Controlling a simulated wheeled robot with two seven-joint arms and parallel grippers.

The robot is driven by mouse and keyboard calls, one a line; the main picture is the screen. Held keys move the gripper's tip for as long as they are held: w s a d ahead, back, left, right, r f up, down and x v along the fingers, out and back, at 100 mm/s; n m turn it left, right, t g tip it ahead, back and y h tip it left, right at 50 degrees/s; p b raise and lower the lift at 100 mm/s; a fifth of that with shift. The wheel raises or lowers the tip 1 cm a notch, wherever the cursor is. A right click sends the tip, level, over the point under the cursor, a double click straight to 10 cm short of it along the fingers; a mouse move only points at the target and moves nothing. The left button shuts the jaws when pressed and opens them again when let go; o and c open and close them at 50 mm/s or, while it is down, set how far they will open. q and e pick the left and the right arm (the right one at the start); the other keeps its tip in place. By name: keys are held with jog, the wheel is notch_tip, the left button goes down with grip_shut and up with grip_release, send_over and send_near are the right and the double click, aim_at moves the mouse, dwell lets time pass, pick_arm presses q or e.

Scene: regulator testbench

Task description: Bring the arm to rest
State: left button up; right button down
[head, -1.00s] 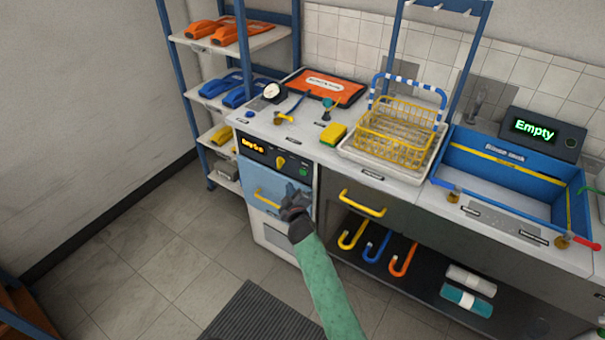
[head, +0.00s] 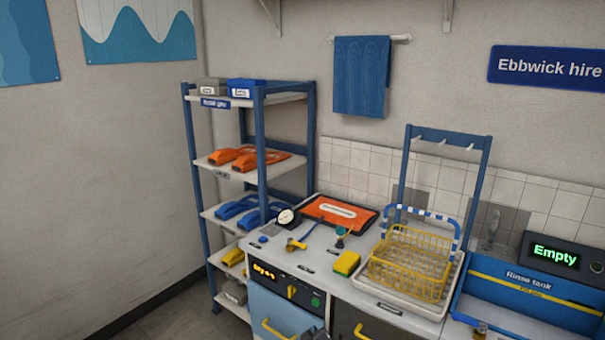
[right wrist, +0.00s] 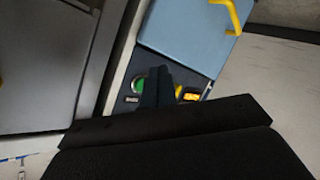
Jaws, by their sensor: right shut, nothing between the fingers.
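Only a small dark part of my right gripper (head: 318,334) shows at the bottom edge of the head view, in front of the blue-fronted cabinet (head: 275,308). In the right wrist view, its dark fingers (right wrist: 156,88) are together with nothing between them. They overlap the cabinet's control panel (right wrist: 202,82), between a green button (right wrist: 140,85) and the lit display (right wrist: 190,94). I cannot tell whether the fingers touch it. The blue front (right wrist: 190,35) with its yellow handle (right wrist: 228,15) also shows there. My left gripper is not in view.
The counter holds a yellow wire basket (head: 410,262) on a white tray, a yellow sponge (head: 346,263), an orange mat (head: 340,212) and small tools. A rinse tank (head: 530,295) is at right. A blue shelf rack (head: 262,150) stands at left.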

jog(key=s+d+m+g, duration=0.3)
jog(key=s+g, duration=0.1)
jog(key=s, duration=0.5)
jog(key=s+d+m+g, duration=0.2)
jog(key=s+d+g, duration=0.15)
jog(key=s, duration=0.55)
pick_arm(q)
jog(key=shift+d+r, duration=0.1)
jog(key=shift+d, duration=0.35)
pick_arm(e)
jog(key=s+d+f+g, duration=0.1)
jog(key=s+d+f, duration=0.1)
jog(key=s, duration=0.8)
jog(key=s+d+f+g+y, duration=0.1)
jog(key=s+f, duration=0.4)
jog(key=s, duration=0.5)
jog(key=s+d+f+g, duration=0.2)
jog(key=s+f, duration=0.1)
jog(key=s, duration=0.8)
jog(key=shift+d+f+g, duration=0.15)
jog(key=shift+d+g, duration=0.2)
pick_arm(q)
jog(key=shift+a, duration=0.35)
